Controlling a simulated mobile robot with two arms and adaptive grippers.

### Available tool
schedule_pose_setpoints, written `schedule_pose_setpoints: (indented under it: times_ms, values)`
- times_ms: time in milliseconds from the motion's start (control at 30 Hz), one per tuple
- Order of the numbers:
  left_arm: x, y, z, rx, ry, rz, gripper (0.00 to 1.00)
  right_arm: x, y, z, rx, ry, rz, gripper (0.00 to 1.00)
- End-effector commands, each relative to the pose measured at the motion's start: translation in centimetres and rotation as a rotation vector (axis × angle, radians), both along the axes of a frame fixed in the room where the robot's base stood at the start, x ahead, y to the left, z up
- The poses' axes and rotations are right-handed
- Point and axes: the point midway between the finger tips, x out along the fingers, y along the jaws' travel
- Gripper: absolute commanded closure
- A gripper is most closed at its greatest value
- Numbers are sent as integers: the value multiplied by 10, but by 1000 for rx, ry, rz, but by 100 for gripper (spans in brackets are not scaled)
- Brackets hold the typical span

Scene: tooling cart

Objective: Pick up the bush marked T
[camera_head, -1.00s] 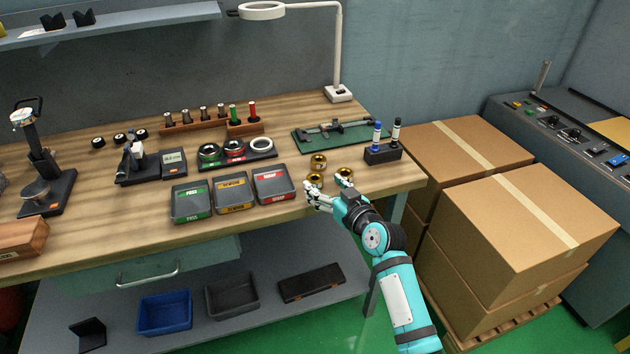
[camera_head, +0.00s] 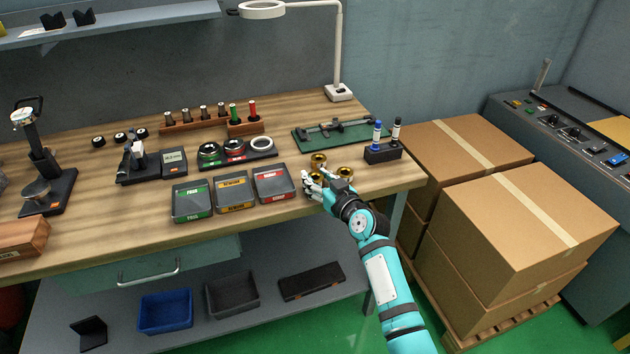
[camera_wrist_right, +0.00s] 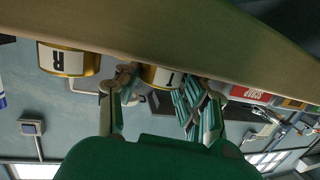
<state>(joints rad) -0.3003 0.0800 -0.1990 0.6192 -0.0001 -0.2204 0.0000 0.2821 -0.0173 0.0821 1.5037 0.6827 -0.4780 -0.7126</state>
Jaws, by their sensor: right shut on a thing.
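Three brass bushes stand on the bench near its front right edge. The bush marked T (camera_wrist_right: 162,77) shows its white label between my right fingers in the upside-down right wrist view. My right gripper (camera_head: 313,183) is shut on it, and the bush still appears to be at bench level. In the head view my fingers hide most of this bush. The bush marked R (camera_wrist_right: 68,60) is beside it in the wrist view. Another bush (camera_head: 318,159) stands behind my fingers in the head view; its letter cannot be read there. My left gripper is not in view.
Green, yellow and red labelled trays (camera_head: 233,193) lie left of my gripper. A marker holder (camera_head: 382,153) stands to the right, and a green mat with a caliper (camera_head: 342,135) lies behind. Cardboard boxes (camera_head: 520,230) stand right of the bench.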

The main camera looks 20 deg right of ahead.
Motion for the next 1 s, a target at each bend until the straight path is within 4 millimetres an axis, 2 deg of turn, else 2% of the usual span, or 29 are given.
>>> schedule_pose_setpoints:
  times_ms: [33, 100, 467, 667, 800, 833, 1000]
  values:
    - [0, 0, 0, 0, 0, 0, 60, 0, 0, 0, -1, 0, 0, 92]
    - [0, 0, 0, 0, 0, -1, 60, 0, 0, 0, -1, 0, 0, 100]
    - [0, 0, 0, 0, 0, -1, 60, 0, 0, 4, 0, -3, -1, 100]
    - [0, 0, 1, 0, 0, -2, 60, 1, 0, 21, -1, -6, -1, 100]
    - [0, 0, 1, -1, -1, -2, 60, 0, 0, 41, 0, -7, -1, 100]
    - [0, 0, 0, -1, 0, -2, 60, -9, 0, 36, -2, -1, 0, 100]
    - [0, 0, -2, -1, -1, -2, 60, -48, 3, 39, -1, -2, 0, 100]
